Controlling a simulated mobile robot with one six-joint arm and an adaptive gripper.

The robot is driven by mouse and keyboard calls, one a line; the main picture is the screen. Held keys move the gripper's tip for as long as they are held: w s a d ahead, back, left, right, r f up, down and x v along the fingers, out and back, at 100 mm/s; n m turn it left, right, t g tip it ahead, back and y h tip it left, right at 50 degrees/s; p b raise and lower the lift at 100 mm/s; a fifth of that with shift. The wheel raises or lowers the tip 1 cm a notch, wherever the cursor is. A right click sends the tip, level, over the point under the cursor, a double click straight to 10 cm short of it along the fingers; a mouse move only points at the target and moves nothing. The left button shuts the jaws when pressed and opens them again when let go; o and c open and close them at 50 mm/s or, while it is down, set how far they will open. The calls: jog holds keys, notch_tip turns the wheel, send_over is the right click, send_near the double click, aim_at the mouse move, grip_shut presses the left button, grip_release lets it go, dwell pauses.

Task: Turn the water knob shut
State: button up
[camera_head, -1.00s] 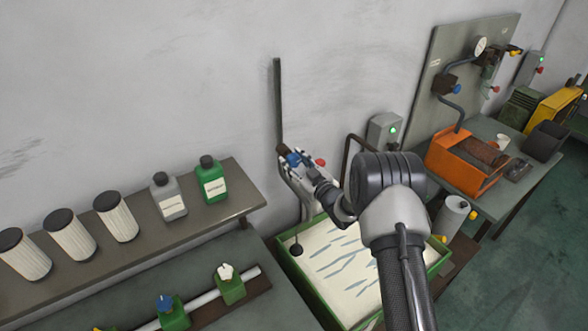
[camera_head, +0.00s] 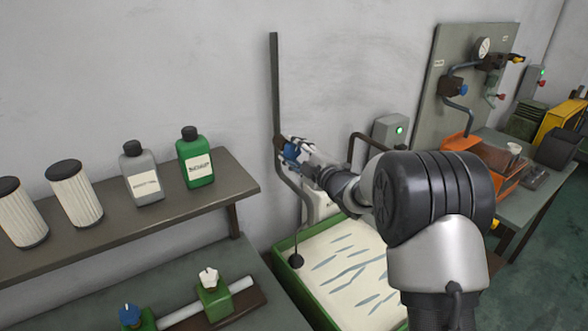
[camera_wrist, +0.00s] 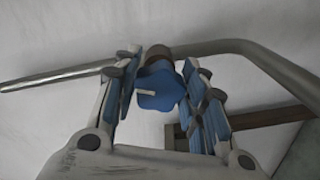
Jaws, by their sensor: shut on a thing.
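The water knob (camera_head: 291,152) is blue, on a valve of the wall pipe (camera_head: 275,90) in the head view, partly hidden by my gripper (camera_head: 297,155). In the wrist view the knob (camera_wrist: 158,88) is a lobed blue disc with a pale marker line, in front of a brown valve body (camera_wrist: 159,54). My gripper (camera_wrist: 166,88) has its blue-padded fingers on either side of the knob and is shut on it. The exact contact of the pads is hard to see.
A green-rimmed tray (camera_head: 292,281) lies below the valve. A shelf (camera_head: 228,181) with bottles and filters is at the left. A curved pipe (camera_wrist: 240,52) passes close by my fingers.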

jog(key=n+b, duration=0.3)
jog(key=b, duration=0.1)
jog(key=shift+r+n+b, duration=0.15)
jog(key=shift+n+b, duration=0.75)
jog(key=shift+b, duration=0.2)
jog(key=o, duration=1.1)
jog(key=v, duration=1.2)
